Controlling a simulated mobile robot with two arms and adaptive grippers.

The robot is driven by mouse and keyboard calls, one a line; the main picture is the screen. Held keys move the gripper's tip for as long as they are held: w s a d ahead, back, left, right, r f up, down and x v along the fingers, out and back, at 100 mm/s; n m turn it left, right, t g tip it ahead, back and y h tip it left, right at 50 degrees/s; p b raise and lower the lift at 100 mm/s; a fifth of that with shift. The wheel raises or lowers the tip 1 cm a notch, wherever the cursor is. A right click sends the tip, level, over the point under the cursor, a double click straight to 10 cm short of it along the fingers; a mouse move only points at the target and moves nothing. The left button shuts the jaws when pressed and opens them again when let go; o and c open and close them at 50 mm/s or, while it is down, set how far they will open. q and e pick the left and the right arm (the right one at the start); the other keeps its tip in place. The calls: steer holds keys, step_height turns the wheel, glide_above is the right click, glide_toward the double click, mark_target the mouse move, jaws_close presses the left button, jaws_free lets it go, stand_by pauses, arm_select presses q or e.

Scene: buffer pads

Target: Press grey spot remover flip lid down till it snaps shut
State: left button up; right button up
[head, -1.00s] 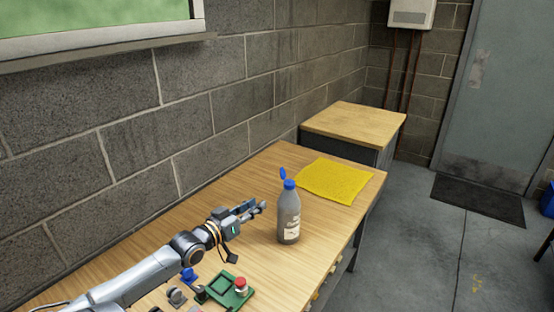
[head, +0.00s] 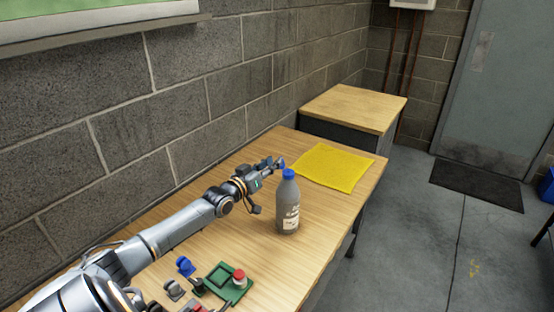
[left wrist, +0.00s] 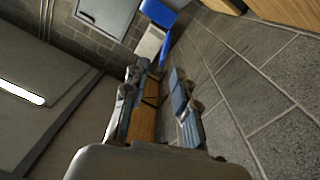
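The grey spot remover bottle (head: 287,211) stands upright on the wooden table, with a blue cap (head: 289,174) and a label low on its front. My left gripper (head: 276,164) is at cap height, its fingertips just left of the cap and overlapping the flip lid's place. I cannot make out the lid's angle or whether the fingers touch it. In the left wrist view the two fingers (left wrist: 160,72) are apart with nothing clearly held between them. A blue shape (left wrist: 157,12) lies beyond them; I cannot tell what it is. My right gripper is not in view.
A yellow cloth (head: 335,168) lies flat behind and right of the bottle. A green board (head: 228,287) with a red-topped part and several small parts sit near the front. A block wall (head: 180,120) runs along the table's left side. A second table (head: 353,106) stands beyond.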

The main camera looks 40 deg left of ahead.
arm_select(q)
steer(key=w, duration=0.3)
steer(key=shift+w+a, duration=0.1)
steer(key=shift+w, duration=0.05)
jaws_close()
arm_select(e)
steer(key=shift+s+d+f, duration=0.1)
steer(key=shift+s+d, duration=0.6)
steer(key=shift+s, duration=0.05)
